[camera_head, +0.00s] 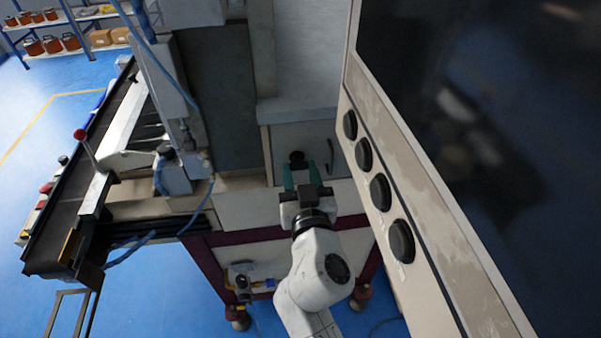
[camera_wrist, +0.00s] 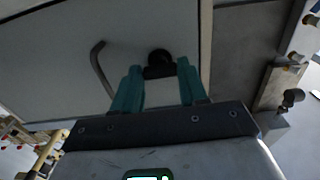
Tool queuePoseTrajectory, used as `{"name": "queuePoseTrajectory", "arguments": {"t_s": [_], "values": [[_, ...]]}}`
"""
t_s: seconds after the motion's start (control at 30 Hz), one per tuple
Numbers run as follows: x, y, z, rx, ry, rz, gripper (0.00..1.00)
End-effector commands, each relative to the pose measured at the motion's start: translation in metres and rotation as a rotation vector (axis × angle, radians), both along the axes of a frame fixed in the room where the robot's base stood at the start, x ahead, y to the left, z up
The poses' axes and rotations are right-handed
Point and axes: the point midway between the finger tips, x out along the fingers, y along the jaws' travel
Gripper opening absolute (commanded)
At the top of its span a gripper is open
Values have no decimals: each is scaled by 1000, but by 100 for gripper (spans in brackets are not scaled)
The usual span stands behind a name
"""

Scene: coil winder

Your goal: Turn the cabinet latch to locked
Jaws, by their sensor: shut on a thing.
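The cabinet latch (camera_head: 297,156) is a small black knob on the front of a grey cabinet door (camera_head: 314,136). In the wrist view the latch (camera_wrist: 159,56) shows as a round black head with a dark block below it, between the teal fingertips. My gripper (camera_head: 301,174) reaches the door from the front and is shut on the latch; it also shows in the wrist view (camera_wrist: 159,72). The fingers hide part of the latch's lower side. I cannot read any locked or unlocked mark. The door looks closed.
A curved door handle (camera_head: 330,156) is close beside the latch; it also shows in the wrist view (camera_wrist: 101,70). A large panel with black knobs (camera_head: 380,192) stands close on the right. The winder bench with a red-topped lever (camera_head: 81,136) is on the left. Blue floor (camera_head: 150,290) is open at lower left.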

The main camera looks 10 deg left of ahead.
Motion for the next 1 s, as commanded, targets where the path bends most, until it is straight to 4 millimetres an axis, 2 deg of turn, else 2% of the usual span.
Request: {"name": "queuePoseTrajectory", "arguments": {"t_s": [0.27,0.47,1.0], "values": [[0,0,0,-25,-7,0,12],[0,0,-1,-114,-33,0,12],[0,0,0,-580,-166,0,12]]}}
